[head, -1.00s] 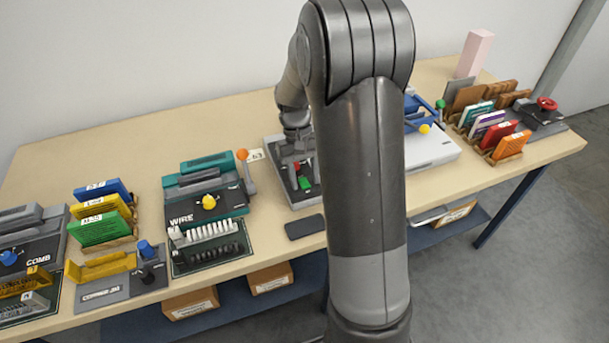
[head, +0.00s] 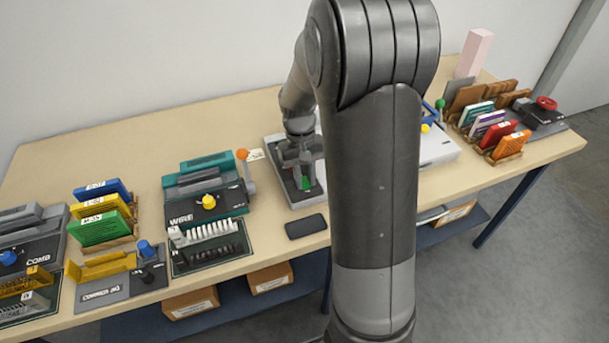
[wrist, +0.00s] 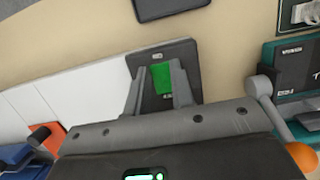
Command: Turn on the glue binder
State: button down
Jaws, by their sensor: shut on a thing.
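A low grey unit (head: 280,153) with a dark panel stands mid-table; its label is too small to read, so I cannot confirm it is the glue binder. A green switch-like part (head: 306,184) sits on its panel. My gripper (head: 304,172) points down over this unit. In the wrist view, the green part (wrist: 161,78) lies between the two fingers of my gripper (wrist: 160,72), which is shut on it. The dark panel (wrist: 184,57) shows around the fingertips. My arm hides part of the unit's right side.
The teal WIRE machine (head: 190,182) with an orange-ball lever (head: 242,155) stands close to the left. A dark flat block (head: 306,226) lies in front. A white machine (head: 440,152) stands right, partly behind my arm. Book racks fill the far right.

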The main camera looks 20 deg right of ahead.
jog(key=shift+s+t, duration=0.15)
jog(key=shift+t, duration=0.35)
jog(key=c, duration=1.2)
grip_release()
jog(key=shift+c, duration=0.2)
